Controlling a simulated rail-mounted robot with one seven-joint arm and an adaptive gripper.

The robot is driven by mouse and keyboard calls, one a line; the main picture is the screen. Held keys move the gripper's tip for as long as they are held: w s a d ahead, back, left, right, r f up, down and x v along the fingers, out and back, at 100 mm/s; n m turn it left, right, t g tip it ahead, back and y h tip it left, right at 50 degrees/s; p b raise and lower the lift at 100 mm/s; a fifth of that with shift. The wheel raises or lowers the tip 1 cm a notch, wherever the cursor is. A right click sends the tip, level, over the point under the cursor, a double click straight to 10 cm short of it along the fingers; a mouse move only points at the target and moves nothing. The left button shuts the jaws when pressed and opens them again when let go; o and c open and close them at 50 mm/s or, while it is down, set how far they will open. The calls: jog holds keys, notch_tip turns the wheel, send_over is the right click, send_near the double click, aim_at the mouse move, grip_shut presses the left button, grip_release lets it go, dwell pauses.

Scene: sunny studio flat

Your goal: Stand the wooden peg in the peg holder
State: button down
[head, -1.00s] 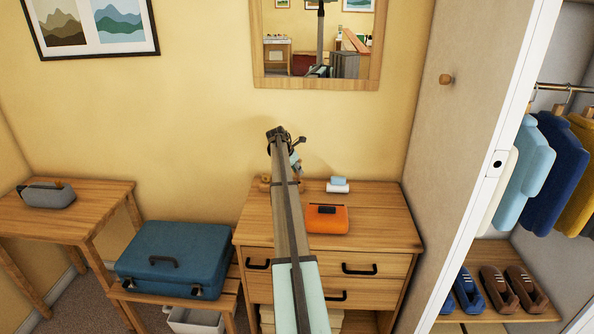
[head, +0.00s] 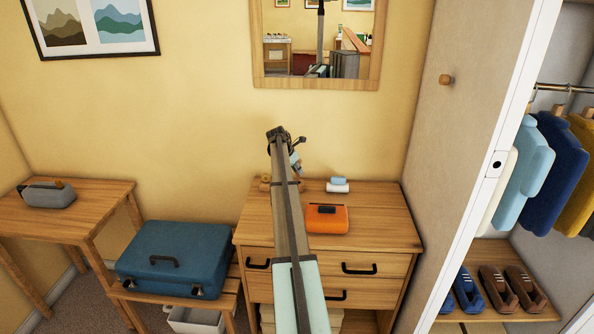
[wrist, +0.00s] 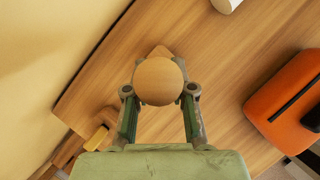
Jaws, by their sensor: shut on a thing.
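The wooden peg (wrist: 159,82) is between the fingertips of my gripper (wrist: 160,92) in the wrist view, and the gripper is shut on it. I see its round end from above; the rest of its length is hidden below. A pale wooden corner (wrist: 160,51) shows just past the peg, over the dresser top. It may be the peg holder, but the peg covers most of it, and I cannot tell whether they touch.
The dresser top (head: 378,208) holds an orange case (head: 327,219) and a small blue and white item (head: 338,185) right of my arm. A blue suitcase (head: 175,258) lies on a low bench at left. The wall is close behind; a wardrobe stands at right.

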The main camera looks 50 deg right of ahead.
jog(key=shift+f, duration=2.15)
dwell(2.7)
jog(key=shift+a+f, duration=0.1)
jog(key=shift+f, duration=0.1)
dwell(0.8)
jog(key=shift+c, duration=2.1)
grip_release()
jog(key=shift+r, duration=0.15)
jog(key=p+v, duration=0.3)
jog(key=v, duration=0.3)
jog(key=shift+r, duration=0.35)
